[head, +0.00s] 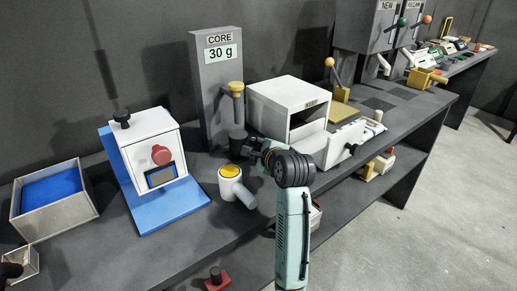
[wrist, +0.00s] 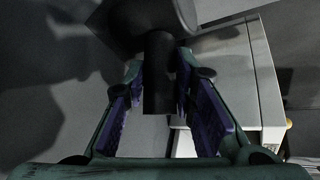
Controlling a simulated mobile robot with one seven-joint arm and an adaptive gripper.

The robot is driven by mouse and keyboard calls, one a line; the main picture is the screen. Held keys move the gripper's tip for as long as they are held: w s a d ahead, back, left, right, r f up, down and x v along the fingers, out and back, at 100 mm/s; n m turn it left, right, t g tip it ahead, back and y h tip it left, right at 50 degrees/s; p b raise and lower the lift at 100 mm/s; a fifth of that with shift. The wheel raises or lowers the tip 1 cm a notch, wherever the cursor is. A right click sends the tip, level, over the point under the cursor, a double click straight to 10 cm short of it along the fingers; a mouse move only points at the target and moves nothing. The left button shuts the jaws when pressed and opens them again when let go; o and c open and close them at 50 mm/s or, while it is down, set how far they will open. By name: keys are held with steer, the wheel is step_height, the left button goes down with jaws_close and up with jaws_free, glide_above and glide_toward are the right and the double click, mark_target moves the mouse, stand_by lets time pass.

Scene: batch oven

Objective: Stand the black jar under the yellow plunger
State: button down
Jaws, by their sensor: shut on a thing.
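The black jar (head: 238,139) is upright at the foot of the grey CORE column, directly below the yellow plunger (head: 236,87) as seen in the head view. My gripper (head: 246,150) reaches in from the right and is shut on the jar. In the wrist view the dark jar (wrist: 158,85) stands between the two purple finger pads of my gripper (wrist: 160,100). The fingers partly hide the jar's lower part in the head view, and I cannot tell whether its base touches the surface.
The grey CORE column (head: 212,90) reads 30 g. A white box (head: 288,105) with an open front stands close on the right. A white mug with a yellow top (head: 230,180) stands in front. A white machine (head: 152,150) on a blue base is left.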

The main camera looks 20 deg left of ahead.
steer(key=c, duration=1.2)
jaws_free()
steer(key=shift+f, duration=0.1)
steer(key=shift+c, duration=0.2)
steer(key=v, duration=1.2)
